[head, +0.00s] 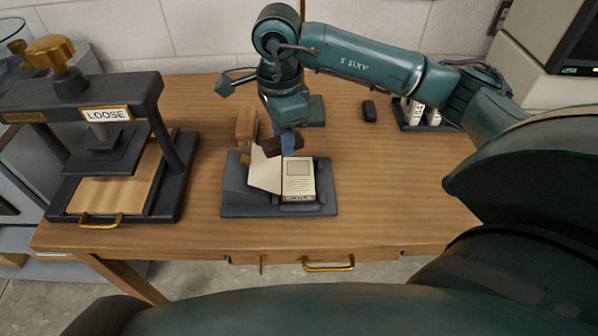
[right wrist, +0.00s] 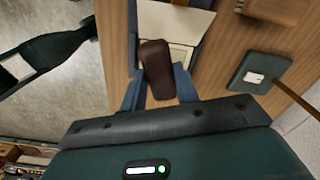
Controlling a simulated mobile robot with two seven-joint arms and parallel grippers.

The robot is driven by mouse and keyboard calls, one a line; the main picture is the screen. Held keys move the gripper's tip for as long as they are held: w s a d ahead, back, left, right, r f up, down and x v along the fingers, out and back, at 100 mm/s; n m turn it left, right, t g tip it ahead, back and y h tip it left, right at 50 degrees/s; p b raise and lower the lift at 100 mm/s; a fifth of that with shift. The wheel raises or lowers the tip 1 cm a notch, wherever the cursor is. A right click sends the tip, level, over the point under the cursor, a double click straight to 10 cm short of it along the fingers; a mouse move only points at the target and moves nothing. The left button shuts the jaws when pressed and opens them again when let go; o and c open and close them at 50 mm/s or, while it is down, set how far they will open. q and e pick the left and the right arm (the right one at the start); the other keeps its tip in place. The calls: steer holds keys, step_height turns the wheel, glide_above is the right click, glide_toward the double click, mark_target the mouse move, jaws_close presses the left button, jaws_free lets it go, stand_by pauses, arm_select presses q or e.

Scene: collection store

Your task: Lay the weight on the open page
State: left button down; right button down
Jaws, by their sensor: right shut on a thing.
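The open book (head: 299,180) lies on a dark grey cradle (head: 235,205) near the middle of the table. Its left page (head: 266,171) slants up and its right page lies flatter. My right gripper (head: 288,145) is above the book's far edge. In the right wrist view its blue fingers (right wrist: 157,92) are shut on the dark brown weight (right wrist: 157,66). The weight overlaps the pages (right wrist: 172,22) in that view. The weight also shows in the head view (head: 270,147), seemingly held above the book; the exact gap is unclear. My left gripper is out of view.
A black press (head: 75,95) labelled LOOSE stands at the left. A wooden block (head: 246,125) and a green box (head: 315,110) are behind the book. A small black object (head: 369,110) and a tray with white containers (head: 404,122) stand at the back right. The table's right front is clear.

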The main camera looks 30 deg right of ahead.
mark_target(301, 133)
steer(key=m, duration=0.3)
steer(key=d+m, duration=0.1)
steer(key=m, duration=0.1)
steer(key=shift+r+m, duration=0.2)
steer(key=shift+m, duration=0.2)
steer(key=m, duration=0.2)
steer(key=d+m, duration=0.1)
steer(key=m, duration=0.2)
steer(key=shift+s+r+m, duration=0.1)
steer(key=shift+m, duration=0.2)
steer(key=m, duration=0.5)
steer(key=shift+d+p, duration=0.35)
steer(key=shift+p, duration=0.05)
steer(key=m, duration=0.5)
steer(key=shift+s+d+r, duration=0.1)
steer(key=shift+d+r, duration=0.05)
steer(key=shift+d, duration=0.25)
steer(key=shift+m, duration=0.3)
step_height(301, 133, down, 10)
steer(key=shift+f, duration=0.1)
